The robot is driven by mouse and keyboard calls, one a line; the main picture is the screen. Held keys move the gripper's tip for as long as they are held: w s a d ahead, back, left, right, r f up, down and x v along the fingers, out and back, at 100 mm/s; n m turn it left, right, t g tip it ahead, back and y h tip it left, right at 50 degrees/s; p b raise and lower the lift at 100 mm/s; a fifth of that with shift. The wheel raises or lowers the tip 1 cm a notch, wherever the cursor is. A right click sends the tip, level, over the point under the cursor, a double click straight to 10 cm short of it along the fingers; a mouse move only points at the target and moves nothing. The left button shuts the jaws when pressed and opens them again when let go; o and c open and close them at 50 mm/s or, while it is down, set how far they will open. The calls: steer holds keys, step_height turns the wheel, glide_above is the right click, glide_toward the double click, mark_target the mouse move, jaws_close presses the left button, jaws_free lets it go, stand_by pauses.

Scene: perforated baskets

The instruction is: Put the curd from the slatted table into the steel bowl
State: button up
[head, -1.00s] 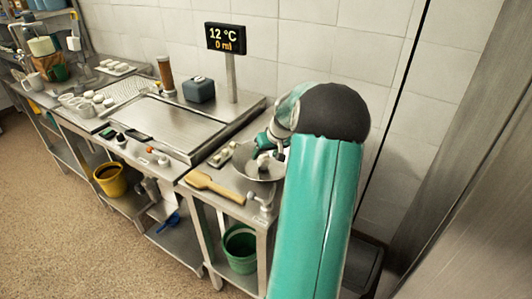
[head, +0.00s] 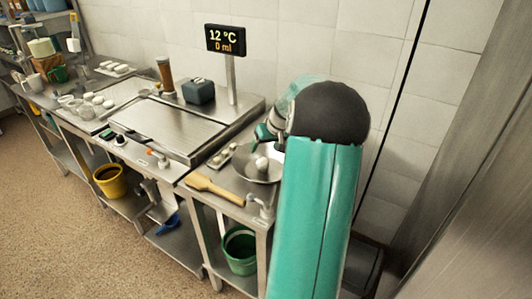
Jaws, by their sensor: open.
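The steel bowl (head: 244,168) stands on the near right end of the counter, partly hidden behind my arm. A round white lump that looks like curd (head: 262,163) sits inside the bowl. My gripper (head: 266,141) is just above the bowl, above the white lump and apart from it; it is open, and its fingers are small and partly hidden by my arm. The slatted table (head: 127,91) is at the left along the counter, with several white pieces (head: 98,99) at its near left side.
A wooden paddle (head: 212,188) lies in front of the bowl, and a small tray of pale pieces (head: 221,157) lies to its left. A display post (head: 231,80) rises behind the steel basin (head: 166,126). A yellow bucket (head: 110,180) and a green bucket (head: 239,249) stand below.

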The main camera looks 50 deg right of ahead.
mark_target(266, 160)
steer(key=shift+r, duration=1.55)
steer(key=w+a+r+n, duration=0.1)
steer(key=a+r, duration=0.2)
steer(key=a, duration=0.7)
steer(key=a+r+n, duration=0.1)
steer(key=a+r, duration=0.3)
steer(key=a, duration=0.6)
steer(key=w+a+r+n, duration=0.1)
steer(key=a+r, duration=0.2)
steer(key=a, duration=0.7)
steer(key=s+a+n, duration=0.3)
steer(key=s+a, duration=1.2)
steer(key=a, duration=0.3)
steer(key=shift+s+a+f+y, duration=0.2)
steer(key=shift+s+a+y, duration=0.1)
steer(key=shift+y, duration=0.1)
steer(key=shift+c, duration=0.4)
